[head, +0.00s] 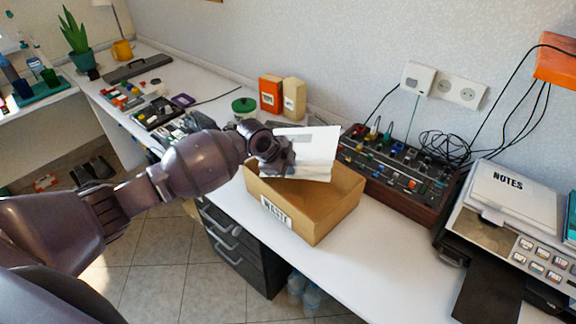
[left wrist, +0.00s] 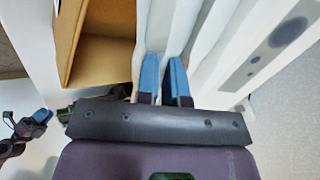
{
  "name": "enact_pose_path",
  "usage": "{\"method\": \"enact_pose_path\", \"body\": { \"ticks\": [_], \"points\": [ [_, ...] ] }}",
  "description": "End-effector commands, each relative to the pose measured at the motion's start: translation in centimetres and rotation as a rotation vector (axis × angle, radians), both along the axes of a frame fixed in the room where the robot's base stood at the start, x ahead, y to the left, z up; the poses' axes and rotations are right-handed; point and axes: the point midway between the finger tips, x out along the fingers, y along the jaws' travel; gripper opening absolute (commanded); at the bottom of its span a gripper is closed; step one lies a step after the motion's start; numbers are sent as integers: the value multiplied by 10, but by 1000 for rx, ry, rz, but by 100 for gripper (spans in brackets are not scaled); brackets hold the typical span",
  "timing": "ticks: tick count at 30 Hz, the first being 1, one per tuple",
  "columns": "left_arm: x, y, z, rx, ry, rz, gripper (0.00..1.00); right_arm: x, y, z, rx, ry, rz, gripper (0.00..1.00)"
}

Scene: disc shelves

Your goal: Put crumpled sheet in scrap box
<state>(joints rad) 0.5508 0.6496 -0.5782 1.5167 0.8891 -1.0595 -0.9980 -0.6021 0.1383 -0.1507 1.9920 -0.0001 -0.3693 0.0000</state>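A pale, folded sheet (head: 316,147) is above the cardboard scrap box (head: 338,222), whose front label appears to read "WASTE". My left gripper (head: 286,158) is at the left part of the sheet, over the box's back left side. In the left wrist view, the blue-tipped fingers of the left gripper (left wrist: 164,78) are close together with a white fold of the sheet (left wrist: 208,50) between them. The open box (left wrist: 68,35) shows at the upper left there. The sheet hides part of the box's back rim.
A control panel with knobs (head: 405,168) stands behind and right of the box. A green-lidded jar (head: 244,108), an orange container (head: 271,95) and a cream container (head: 294,99) stand behind it. A printer with notes (head: 505,185) is at right. The front desktop is clear.

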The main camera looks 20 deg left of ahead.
Motion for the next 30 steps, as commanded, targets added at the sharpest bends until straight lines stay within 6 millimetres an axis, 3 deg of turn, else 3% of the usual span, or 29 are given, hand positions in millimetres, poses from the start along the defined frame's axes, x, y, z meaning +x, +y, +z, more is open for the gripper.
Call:
{"method": "enact_pose_path", "body": {
  "ticks": [1, 6, 17, 30],
  "points": [
    [0, 0, 0, 0, 0, 0, 16, 0, 0, 0, -1, 0, 1, 27],
    [0, 0, 0, 0, 0, 0, 38, 1, -1, 0, -3, -1, 3, 27],
    [-2, 3, 6, 0, -1, 0, 38, 1, -2, 1, -6, -2, 4, 27],
    [-33, 28, 67, 2, -2, -1, 38, 2, -2, 11, -5, -8, 3, 27]
  ]
}}
